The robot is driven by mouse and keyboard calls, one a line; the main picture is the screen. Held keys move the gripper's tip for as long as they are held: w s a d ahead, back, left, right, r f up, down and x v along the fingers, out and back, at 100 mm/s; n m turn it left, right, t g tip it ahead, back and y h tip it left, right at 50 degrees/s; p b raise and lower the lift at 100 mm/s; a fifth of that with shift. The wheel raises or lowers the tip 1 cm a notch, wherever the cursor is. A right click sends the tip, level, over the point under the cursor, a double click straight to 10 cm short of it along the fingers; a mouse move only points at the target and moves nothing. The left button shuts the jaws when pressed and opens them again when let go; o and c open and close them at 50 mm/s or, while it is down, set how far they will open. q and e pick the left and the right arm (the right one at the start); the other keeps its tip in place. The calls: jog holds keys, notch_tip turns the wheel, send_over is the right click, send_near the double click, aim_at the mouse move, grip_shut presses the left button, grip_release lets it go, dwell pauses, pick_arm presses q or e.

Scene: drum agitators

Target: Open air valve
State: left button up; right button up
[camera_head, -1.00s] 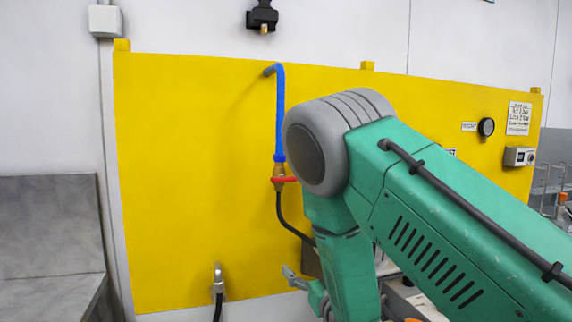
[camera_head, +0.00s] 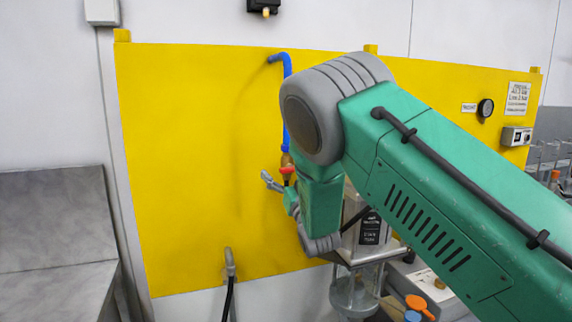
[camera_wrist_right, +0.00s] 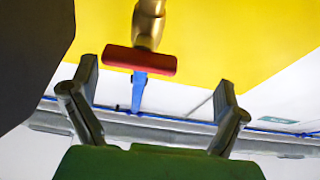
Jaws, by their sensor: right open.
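The air valve has a red handle (camera_wrist_right: 139,61) and a brass body (camera_wrist_right: 149,25) on a blue pipe (camera_head: 287,110) in front of the yellow panel (camera_head: 190,160). In the head view only a bit of the red handle (camera_head: 288,170) shows beside my right gripper (camera_head: 270,182). In the right wrist view my right gripper (camera_wrist_right: 157,92) is open and empty. Its fingers stand apart on either side, and the red handle lies across the gap ahead of them. Whether a finger touches the handle I cannot tell. My left gripper is not in view.
My right arm hides part of the panel's middle. A grey box with a black label (camera_head: 369,229) and a glass vessel (camera_head: 354,290) stand below right of it. A hose fitting (camera_head: 230,262) is at lower left.

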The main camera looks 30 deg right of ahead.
jog(key=shift+w+r, duration=0.4)
jog(key=shift+r, duration=0.15)
jog(key=d, duration=0.1)
jog(key=w+d+f, duration=0.1)
jog(key=d, duration=0.2)
jog(key=shift+w+f, duration=0.15)
jog(key=shift+f, duration=0.05)
jog(key=shift+d, duration=0.1)
jog(key=shift+c, duration=0.8)
jog(key=shift+a+r, duration=0.1)
jog(key=shift+a, duration=0.2)
jog(key=c, duration=0.6)
jog(key=shift+a+r, duration=0.15)
jog(key=shift+a, duration=0.4)
jog(key=c, duration=0.4)
jog(key=shift+a+r, duration=0.1)
jog(key=shift+a, duration=0.15)
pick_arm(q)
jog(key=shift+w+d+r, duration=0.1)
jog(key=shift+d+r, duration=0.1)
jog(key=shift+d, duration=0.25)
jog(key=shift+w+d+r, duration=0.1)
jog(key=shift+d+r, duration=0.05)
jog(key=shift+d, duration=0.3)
pick_arm(e)
jog(key=shift+d, duration=0.4)
